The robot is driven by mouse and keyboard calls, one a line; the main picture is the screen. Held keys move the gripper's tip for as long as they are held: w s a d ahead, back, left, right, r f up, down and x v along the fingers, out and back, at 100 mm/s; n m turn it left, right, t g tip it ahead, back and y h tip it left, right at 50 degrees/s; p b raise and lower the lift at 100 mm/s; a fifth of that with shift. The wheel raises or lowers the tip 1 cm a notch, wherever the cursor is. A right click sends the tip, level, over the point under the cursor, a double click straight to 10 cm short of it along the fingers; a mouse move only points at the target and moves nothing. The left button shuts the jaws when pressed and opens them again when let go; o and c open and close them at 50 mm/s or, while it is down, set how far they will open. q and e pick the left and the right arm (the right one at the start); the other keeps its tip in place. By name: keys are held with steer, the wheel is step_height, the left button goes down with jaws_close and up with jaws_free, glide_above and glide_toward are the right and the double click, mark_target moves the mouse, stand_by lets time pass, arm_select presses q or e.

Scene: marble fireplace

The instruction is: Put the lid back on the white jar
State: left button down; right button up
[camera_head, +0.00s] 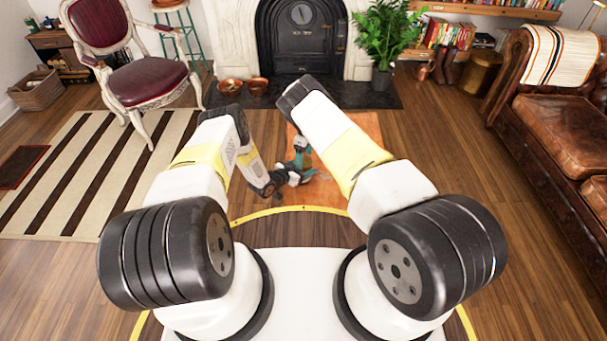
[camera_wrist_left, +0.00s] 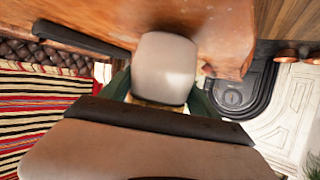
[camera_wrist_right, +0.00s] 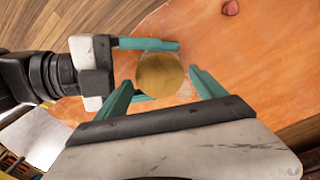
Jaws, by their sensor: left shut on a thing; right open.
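The white jar (camera_wrist_left: 165,68) stands on the orange-brown table and fills the space between the fingers of my left gripper (camera_wrist_left: 160,95), which is shut on its sides. In the right wrist view, a round gold lid (camera_wrist_right: 160,74) covers the jar's top from above and hides the jar's body. The gold edge also shows against the jar in the left wrist view (camera_wrist_left: 155,102); I cannot tell whether it is fully seated. My right gripper (camera_wrist_right: 160,80) is open, with its teal fingers apart on either side of the lid in that view. In the head view both grippers are small and partly hidden.
The table (camera_wrist_right: 240,60) has a clear top around the jar, with a small reddish thing (camera_wrist_right: 231,8) near its edge. A red armchair (camera_head: 150,80) stands left, a brown leather sofa (camera_head: 550,115) right, and the fireplace (camera_head: 302,40) behind.

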steer(key=shift+a+f, duration=0.1)
steer(key=shift+f, duration=0.7)
steer(key=shift+c, duration=0.4)
steer(key=c, duration=1.3)
steer(key=shift+o, duration=0.3)
steer(key=m, duration=0.9)
steer(key=shift+m, duration=0.4)
steer(key=o, duration=1.5)
steer(key=shift+o, duration=0.2)
steer(key=shift+r, duration=2.25)
